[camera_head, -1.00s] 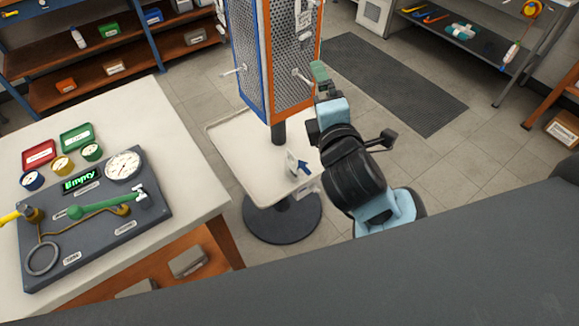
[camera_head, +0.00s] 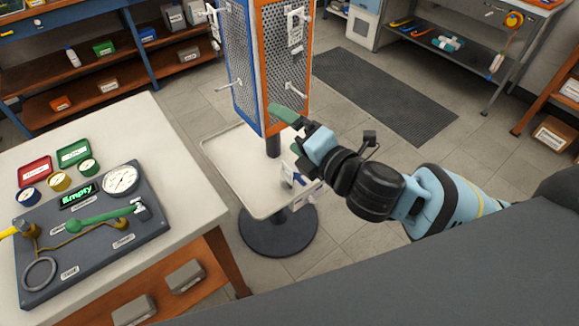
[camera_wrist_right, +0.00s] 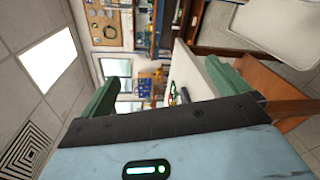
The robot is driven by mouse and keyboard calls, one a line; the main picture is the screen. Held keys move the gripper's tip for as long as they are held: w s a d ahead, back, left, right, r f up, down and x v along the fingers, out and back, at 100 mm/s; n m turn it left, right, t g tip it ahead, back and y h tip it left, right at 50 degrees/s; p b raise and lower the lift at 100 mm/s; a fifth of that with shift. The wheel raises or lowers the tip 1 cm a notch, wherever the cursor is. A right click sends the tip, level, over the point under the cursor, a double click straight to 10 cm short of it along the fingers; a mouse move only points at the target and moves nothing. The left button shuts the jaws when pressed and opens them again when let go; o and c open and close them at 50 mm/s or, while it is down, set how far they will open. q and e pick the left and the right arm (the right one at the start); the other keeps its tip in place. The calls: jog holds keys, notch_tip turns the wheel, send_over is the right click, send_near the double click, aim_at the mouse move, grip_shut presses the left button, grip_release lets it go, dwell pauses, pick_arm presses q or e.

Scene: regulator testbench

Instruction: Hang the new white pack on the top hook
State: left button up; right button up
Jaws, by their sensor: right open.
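A white pack (camera_head: 287,180) with a blue mark stands on the pale tray (camera_head: 225,150) at the foot of the display rack. My right arm partly hides it. The rack's orange-edged panel (camera_head: 277,65) has white hooks. White packs (camera_head: 296,28) hang at its upper hook, and a lower hook (camera_head: 295,88) is bare. My right gripper (camera_head: 284,130) has green fingers and is open and empty, in front of the panel's lower edge and above the tray. Its spread fingers also show in the right wrist view (camera_wrist_right: 165,88), with nothing between them. My left gripper is not in view.
A workbench (camera_head: 165,150) at left carries a dark gauge board (camera_head: 100,225), a green-handled tool and small coloured trays. Shelves with boxes stand at the back left. A dark floor mat (camera_head: 385,95) lies right of the rack, with clear floor around it.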

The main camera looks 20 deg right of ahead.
jog(key=s+a+f+n+g+y, duration=0.2)
jog(key=n+g+y, duration=0.4)
jog(key=n, duration=0.3)
jog(key=shift+s+f+g+y, duration=0.35)
jog(key=shift+s+f, duration=0.55)
jog(key=shift+s, duration=0.5)
jog(key=s+a+f+n+t+y, duration=0.1)
jog(key=s+a+f+n, duration=0.3)
jog(key=n, duration=0.8)
jog(key=s+a+f+n+t, duration=0.1)
jog(key=s+a+f+n, duration=0.3)
jog(key=n, duration=0.8)
jog(key=s+d+f+n+g+h, duration=0.1)
jog(key=s+d+f+n+h, duration=0.5)
jog(key=f, duration=0.5)
jog(key=s+d+f+n+h, duration=0.6)
jog(key=s+d+f+n, duration=0.2)
jog(key=s+d+f, duration=0.2)
notch_tip(320, 180, down, 2)
jog(key=shift+d+f+n+g, duration=0.1)
jog(key=shift+d+n+g, duration=0.05)
jog(key=shift+n+g, duration=0.25)
